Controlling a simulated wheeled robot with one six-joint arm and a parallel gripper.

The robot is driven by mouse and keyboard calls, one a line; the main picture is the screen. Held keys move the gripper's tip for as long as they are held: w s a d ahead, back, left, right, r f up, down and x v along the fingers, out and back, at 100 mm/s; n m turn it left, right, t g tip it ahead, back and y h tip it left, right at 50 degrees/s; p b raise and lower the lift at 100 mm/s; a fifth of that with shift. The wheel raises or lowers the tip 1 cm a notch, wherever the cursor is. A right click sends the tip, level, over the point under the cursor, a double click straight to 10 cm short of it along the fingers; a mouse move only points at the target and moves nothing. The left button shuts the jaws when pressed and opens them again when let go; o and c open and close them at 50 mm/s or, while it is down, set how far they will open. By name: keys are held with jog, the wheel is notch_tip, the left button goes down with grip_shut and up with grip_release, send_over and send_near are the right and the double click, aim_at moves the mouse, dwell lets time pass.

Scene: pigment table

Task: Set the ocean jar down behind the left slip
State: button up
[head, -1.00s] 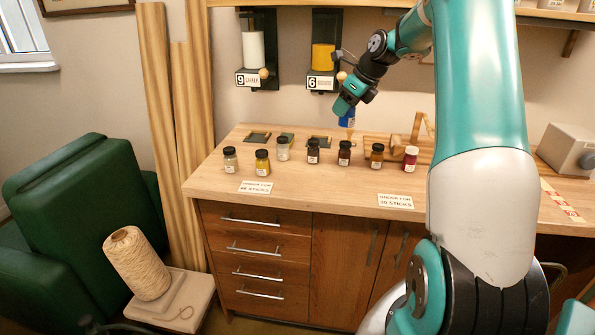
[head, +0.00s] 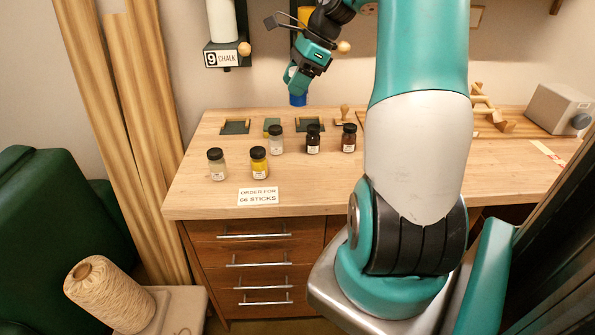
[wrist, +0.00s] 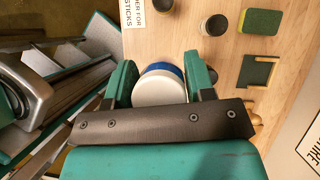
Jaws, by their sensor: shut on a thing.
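My gripper (head: 297,82) is shut on the ocean jar, a blue jar (head: 298,101) held over the back part of the table. In the wrist view, the jar (wrist: 160,86) shows as a white disc with a blue edge between the green fingers. The left slip (head: 258,196), a white card reading "ORDER FOR 66 STICKS", lies at the table's front left. The other slip is hidden by my arm in the head view.
A whitish jar (head: 276,142), a dark jar (head: 313,140) and a brown-red jar (head: 349,140) stand farther back on the table (head: 190,195). Dark trays (head: 235,127) and a wooden stamp (head: 343,115) are behind them. Bare wood lies right of the slip.

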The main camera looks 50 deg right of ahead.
jog(key=shift+n, duration=0.4)
jog(key=shift+s+a+f+b, duration=0.1)
jog(key=shift+s+a+f, duration=0.1)
jog(key=shift+f, duration=3.1)
jog(key=shift+s+a+f+b, duration=0.1)
jog(key=shift+s+f+b, duration=0.05)
jog(key=shift+f, duration=3.2)
jog(key=shift+s+a+f+b, duration=0.1)
jog(key=shift+s+f, duration=0.1)
jog(key=shift+f, duration=3.1)
jog(key=o, duration=1)
jog(key=shift+f, duration=0.15)
jog(key=shift+c, duration=0.2)
